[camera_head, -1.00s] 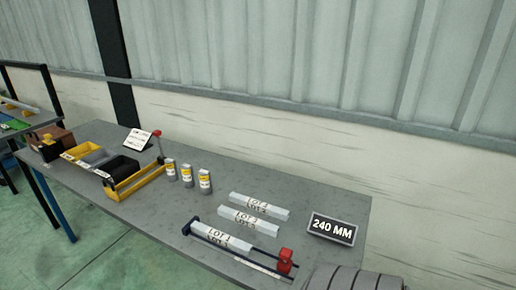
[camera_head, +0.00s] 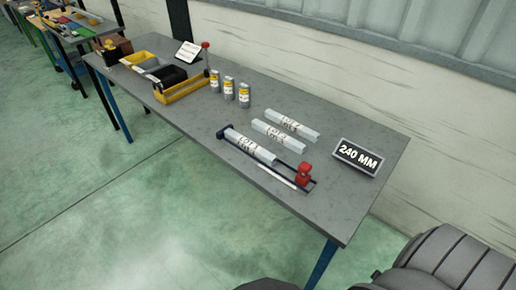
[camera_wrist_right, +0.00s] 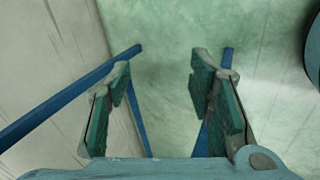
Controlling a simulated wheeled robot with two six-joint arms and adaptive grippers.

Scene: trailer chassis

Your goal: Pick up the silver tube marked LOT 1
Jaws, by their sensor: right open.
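Three silver tubes with dark lettering lie on the grey workbench in the head view. The far tube (camera_head: 292,125) and the middle tube (camera_head: 279,136) lie side by side, bare on the bench. The near tube (camera_head: 250,147) lies in a dark-railed fixture (camera_head: 222,134) with a red block (camera_head: 304,173) at its right end. The lettering is too small to tell surely which tube reads LOT 1. My right gripper (camera_wrist_right: 161,78) is open and empty in the right wrist view, with green floor beyond it and no tube between its fingers. My left gripper is not in view.
The workbench (camera_head: 345,207) has clear room at its front right. A "240 MM" sign (camera_head: 358,157) stands right of the tubes. Several labelled cans (camera_head: 228,89) and a yellow bin (camera_head: 182,91) stand to the left. Blue bars (camera_wrist_right: 75,94) show near the right gripper.

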